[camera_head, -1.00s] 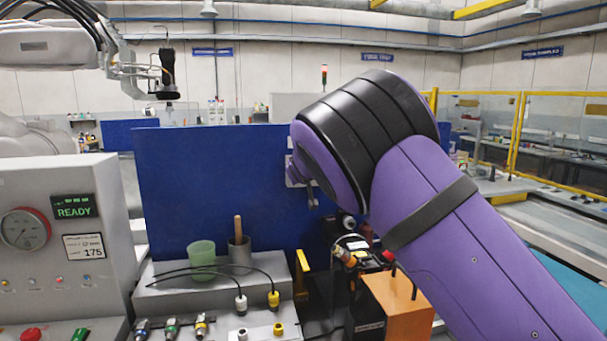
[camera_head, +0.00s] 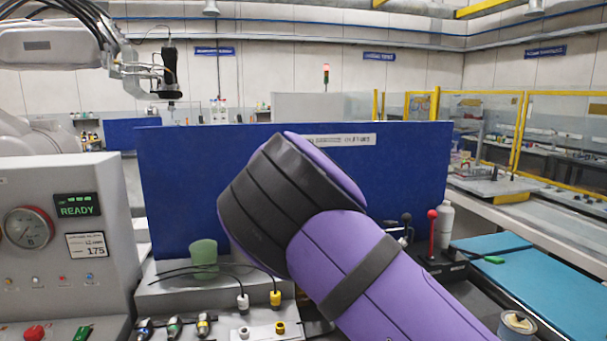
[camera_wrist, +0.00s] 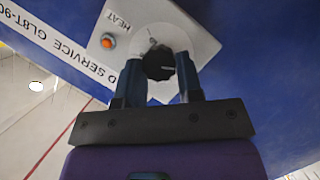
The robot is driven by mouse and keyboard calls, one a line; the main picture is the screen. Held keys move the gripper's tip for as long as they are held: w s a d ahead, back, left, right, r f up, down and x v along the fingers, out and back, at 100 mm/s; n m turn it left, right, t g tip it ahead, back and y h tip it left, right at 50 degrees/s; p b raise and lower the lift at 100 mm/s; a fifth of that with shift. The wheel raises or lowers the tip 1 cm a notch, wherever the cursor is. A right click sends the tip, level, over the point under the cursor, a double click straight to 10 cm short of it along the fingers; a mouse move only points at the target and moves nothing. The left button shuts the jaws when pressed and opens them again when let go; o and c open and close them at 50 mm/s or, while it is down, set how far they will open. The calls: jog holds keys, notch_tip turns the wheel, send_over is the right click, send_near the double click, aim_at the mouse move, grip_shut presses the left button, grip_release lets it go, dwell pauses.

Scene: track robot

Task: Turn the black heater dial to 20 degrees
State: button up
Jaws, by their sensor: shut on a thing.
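The black heater dial (camera_wrist: 158,62) shows in the wrist view on a pale grey plate (camera_wrist: 195,38) marked HEAT, with an orange button or lamp (camera_wrist: 107,41) beside it. My gripper (camera_wrist: 160,72) has one finger on each side of the dial and is shut on it. The fingers hide part of the dial's lower edge. A pale mark shows on the plate just above the dial, but the degree scale is too small to read. In the head view my purple arm hides the dial and my gripper.
The blue panel (camera_head: 185,180) carries a white label strip (camera_head: 340,140). At left stand a grey console (camera_head: 110,250) reading READY and a green cup (camera_head: 204,255). At right are a red-knobbed lever (camera_head: 432,235), a white bottle (camera_head: 446,220) and an open can (camera_head: 516,323).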

jog(key=shift+d+f, duration=0.1)
jog(key=o, duration=0.9)
jog(key=v, duration=1)
jog(key=shift+s, duration=0.35)
